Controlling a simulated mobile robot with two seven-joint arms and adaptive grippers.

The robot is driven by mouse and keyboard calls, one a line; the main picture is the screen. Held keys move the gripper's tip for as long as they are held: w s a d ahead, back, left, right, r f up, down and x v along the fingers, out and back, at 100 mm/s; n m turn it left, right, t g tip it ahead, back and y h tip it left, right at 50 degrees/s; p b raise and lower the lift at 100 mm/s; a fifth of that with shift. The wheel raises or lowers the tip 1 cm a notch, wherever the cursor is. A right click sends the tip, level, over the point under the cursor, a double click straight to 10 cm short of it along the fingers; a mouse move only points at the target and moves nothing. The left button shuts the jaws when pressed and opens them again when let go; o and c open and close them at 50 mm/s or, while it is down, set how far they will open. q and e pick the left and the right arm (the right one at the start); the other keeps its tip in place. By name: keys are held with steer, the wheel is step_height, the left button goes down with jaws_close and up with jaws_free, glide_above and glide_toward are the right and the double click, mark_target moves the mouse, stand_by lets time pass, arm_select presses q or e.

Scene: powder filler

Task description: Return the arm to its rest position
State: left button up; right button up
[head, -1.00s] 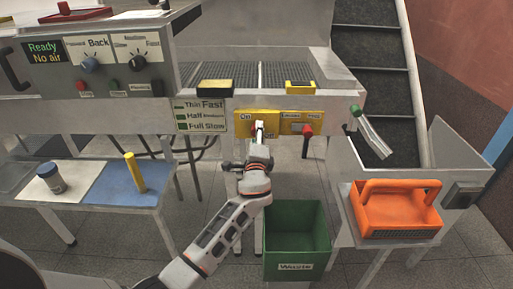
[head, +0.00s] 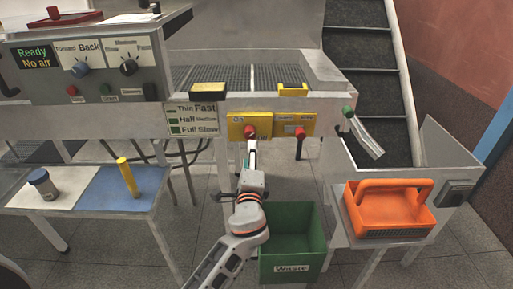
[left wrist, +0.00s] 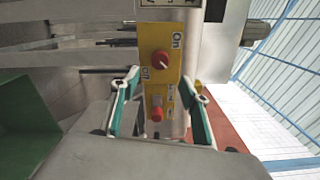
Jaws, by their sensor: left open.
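My left arm comes up from the bottom of the head view. Its gripper (head: 252,150) is just below the yellow switch panel (head: 273,125), apart from it. In the left wrist view the gripper (left wrist: 163,88) has its two green-edged fingers spread with nothing between them, facing the panel (left wrist: 150,18). A red knob (head: 250,131) sits under the "On" label at the panel's left; it also shows in the left wrist view (left wrist: 161,60). A second red knob (head: 300,133) is at the right. My right gripper is in neither view.
A green waste bin (head: 291,262) stands just right of my left arm. An orange basket (head: 390,212) sits on a stand at right. At left, a table holds a lidded jar (head: 42,183) and a yellow cylinder (head: 127,177). The machine's grey control box (head: 85,75) is above it.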

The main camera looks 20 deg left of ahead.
arm_select(q)
steer(key=s+f+n+g+h, duration=0.2)
steer(key=s+f, duration=0.3)
steer(key=f, duration=0.4)
steer(key=s+f+n+g+h, duration=0.1)
steer(key=s+f+n+h, duration=0.1)
steer(key=s+f, duration=0.55)
steer(key=s+f+n+g+h, duration=0.1)
steer(key=s+f+n, duration=0.3)
steer(key=s, duration=0.5)
steer(key=s+a+f+n+g+h, duration=0.1)
steer(key=s+f+n+g+h, duration=0.1)
steer(key=s+f+n, duration=0.2)
steer(key=s+f, duration=0.3)
steer(key=s, duration=0.2)
steer(key=shift+s+f+n+h, duration=0.2)
steer(key=shift+s+n+h, duration=0.1)
steer(key=shift+s+n, duration=0.1)
